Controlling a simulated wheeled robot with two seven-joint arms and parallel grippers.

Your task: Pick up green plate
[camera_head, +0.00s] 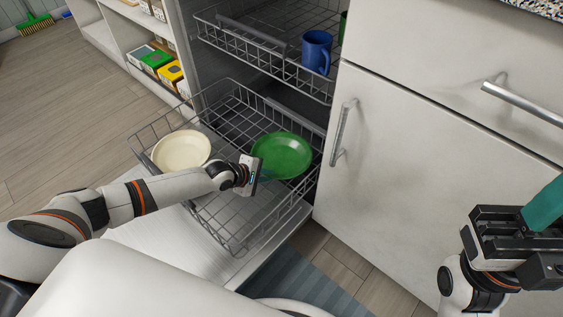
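The green plate (281,154) lies in the pulled-out lower rack of the dishwasher, to the right of a cream plate (181,151). My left gripper (262,176) is at the green plate's lower left edge, close to the rim. Its fingers are small and partly hidden by the gripper body, so I cannot tell whether they touch the plate or are open. My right gripper (537,208) is at the right edge of the view, away from the plates. A teal part shows at its end and is cut off by the frame.
The lower wire rack (232,238) surrounds both plates. The upper rack (243,47) above holds a blue mug (317,52). A white cabinet (400,165) with a handle (343,132) stands close on the right. Open floor (60,110) lies to the left.

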